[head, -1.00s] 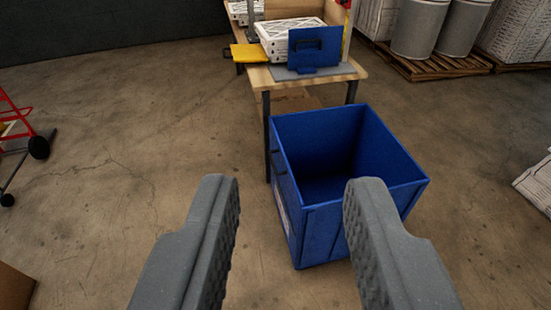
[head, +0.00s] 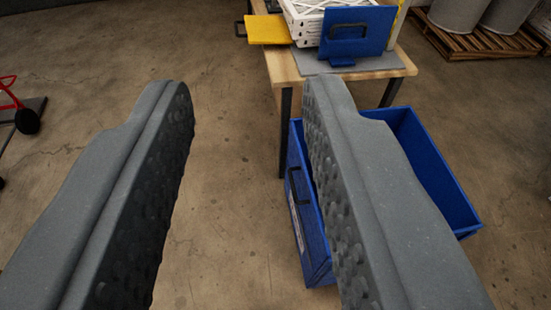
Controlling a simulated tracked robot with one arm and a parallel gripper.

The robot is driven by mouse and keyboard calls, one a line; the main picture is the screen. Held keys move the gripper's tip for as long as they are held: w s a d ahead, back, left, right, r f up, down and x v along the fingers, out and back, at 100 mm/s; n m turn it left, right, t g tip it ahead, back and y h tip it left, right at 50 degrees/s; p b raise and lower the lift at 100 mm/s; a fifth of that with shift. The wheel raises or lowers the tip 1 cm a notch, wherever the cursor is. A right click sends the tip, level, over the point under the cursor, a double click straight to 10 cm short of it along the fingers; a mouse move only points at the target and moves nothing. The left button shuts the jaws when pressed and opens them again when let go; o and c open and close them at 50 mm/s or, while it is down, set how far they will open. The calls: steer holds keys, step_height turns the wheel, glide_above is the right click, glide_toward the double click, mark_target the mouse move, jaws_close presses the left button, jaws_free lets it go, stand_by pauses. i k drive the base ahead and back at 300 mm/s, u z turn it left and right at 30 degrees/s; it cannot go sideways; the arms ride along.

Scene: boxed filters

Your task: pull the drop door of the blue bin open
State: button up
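The blue bin (head: 440,170) stands on the floor at right, open at the top and partly hidden behind my right finger. Its left face, the drop door (head: 308,225), carries a dark handle (head: 297,187) and a pale label. The door looks upright and closed, though my finger covers part of it. My gripper (head: 248,90) is open and empty, its two grey dimpled fingers wide apart with bare floor showing between them. In the picture the handle lies just left of the right finger; I cannot tell the depth gap.
A wooden table (head: 378,72) behind the bin holds a white filter (head: 305,22), a blue panel with a handle (head: 357,48) and a yellow panel (head: 268,32). A red cart (head: 10,102) is at left. Pallets (head: 470,35) stand at the back right. The floor between is clear.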

mark_target(315, 240)
steer(key=u, duration=0.1)
steer(key=i, duration=0.95)
steer(key=u, duration=0.1)
